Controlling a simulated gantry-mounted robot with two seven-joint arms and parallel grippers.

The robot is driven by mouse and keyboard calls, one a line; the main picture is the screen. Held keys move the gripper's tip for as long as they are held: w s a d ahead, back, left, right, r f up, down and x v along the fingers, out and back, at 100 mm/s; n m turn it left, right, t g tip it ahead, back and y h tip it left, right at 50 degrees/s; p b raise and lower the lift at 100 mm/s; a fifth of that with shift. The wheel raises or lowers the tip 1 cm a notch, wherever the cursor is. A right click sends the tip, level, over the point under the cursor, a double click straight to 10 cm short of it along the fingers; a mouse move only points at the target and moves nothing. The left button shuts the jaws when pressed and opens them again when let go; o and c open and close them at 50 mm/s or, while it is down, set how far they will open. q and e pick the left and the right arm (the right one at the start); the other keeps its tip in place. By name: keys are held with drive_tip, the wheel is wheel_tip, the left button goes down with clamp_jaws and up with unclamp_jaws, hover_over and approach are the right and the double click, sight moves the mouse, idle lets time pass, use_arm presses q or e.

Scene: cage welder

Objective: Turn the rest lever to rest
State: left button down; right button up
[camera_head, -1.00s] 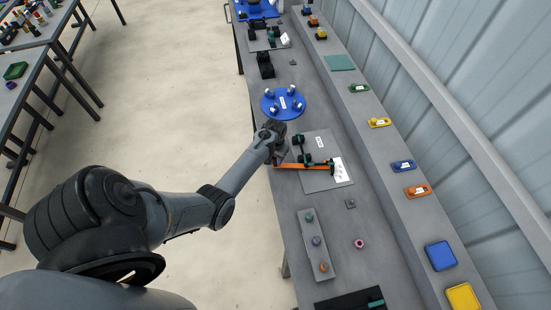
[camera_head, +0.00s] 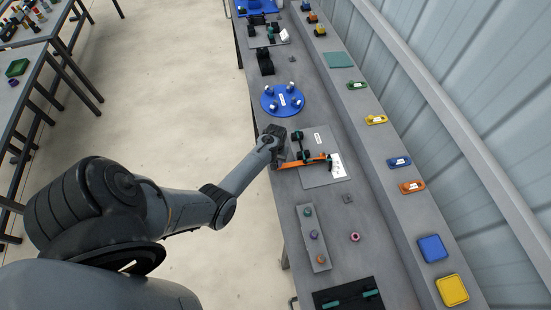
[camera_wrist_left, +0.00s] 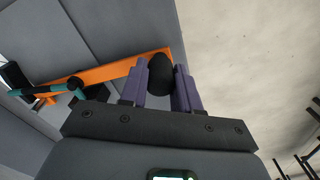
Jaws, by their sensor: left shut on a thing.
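The rest lever (camera_head: 306,162) is a long orange bar lying across a grey plate (camera_head: 318,180) on the bench. Its right end meets a dark green and black fitting (camera_head: 329,162). My left gripper (camera_head: 279,161) is at the lever's left end, by the bench edge. In the left wrist view, the purple fingers of my left gripper (camera_wrist_left: 167,88) are shut on the black knob (camera_wrist_left: 160,73) at the end of the orange bar (camera_wrist_left: 112,72). The lower part of the knob is hidden between the fingers. My right gripper is not in view.
A dark green rod with black blocks (camera_head: 300,145) stands close behind the lever. A white label sheet (camera_head: 340,165) lies on the plate's right. A blue round tray (camera_head: 271,106) lies beyond. A grey strip with coloured knobs (camera_head: 305,220) is nearer. Open floor lies left.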

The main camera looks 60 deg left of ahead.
use_arm(q)
drive_tip(key=c, duration=0.8)
unclamp_jaws()
drive_tip(key=shift+r, duration=0.1)
wheel_tip(320, 180, up, 9)
drive_tip(key=shift+r, duration=0.8)
